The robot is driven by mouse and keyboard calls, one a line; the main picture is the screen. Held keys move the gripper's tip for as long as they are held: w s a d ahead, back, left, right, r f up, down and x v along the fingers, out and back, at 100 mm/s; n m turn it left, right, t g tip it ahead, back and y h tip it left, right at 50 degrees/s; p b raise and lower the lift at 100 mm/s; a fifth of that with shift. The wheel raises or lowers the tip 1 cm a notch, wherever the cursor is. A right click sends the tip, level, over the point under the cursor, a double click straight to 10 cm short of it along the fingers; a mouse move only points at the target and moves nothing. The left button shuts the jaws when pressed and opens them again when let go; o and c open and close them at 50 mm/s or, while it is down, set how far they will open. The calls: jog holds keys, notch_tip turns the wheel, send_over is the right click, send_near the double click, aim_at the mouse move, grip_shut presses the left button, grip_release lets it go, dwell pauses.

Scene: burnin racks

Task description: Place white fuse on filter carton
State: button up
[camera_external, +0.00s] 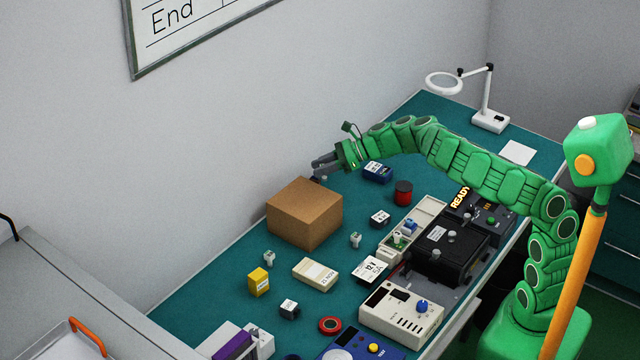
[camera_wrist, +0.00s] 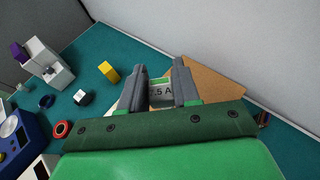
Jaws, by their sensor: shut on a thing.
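The filter carton (camera_external: 298,232) is a plain brown box on the green bench near the wall. Its brown top also shows in the wrist view (camera_wrist: 212,82), behind and right of the fingers. My gripper (camera_external: 318,171) is over the carton's back edge. In the wrist view my gripper (camera_wrist: 161,90) is shut on the white fuse (camera_wrist: 161,91), a small pale piece with a printed label ending in "5 A". The fuse is mostly hidden by my fingers in the external view. I cannot tell whether it touches the carton.
A yellow block (camera_external: 259,282), a beige box (camera_external: 315,274) and small white pieces (camera_external: 356,240) lie in front of the carton. A red spool (camera_external: 403,193) and a blue part (camera_external: 377,172) stand to its right. Black and grey devices (camera_external: 450,250) line the front edge.

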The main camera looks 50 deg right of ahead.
jog(key=shift+w+a+f, duration=0.2)
jog(key=shift+w+f, duration=1.5)
jog(key=shift+w, duration=0.05)
jog(key=shift+w+a+f, duration=0.2)
jog(key=shift+w+f, duration=1.45)
jog(key=shift+w, duration=0.05)
jog(key=shift+f, duration=1.55)
jog(key=shift+f, duration=0.1)
jog(key=o, duration=1)
jog(key=shift+f, duration=0.1)
jog(key=shift+o, duration=0.2)
jog(key=shift+d+r, duration=0.1)
jog(key=shift+r, duration=0.15)
jog(key=shift+v, duration=5.85)
jog(key=shift+f, duration=0.15)
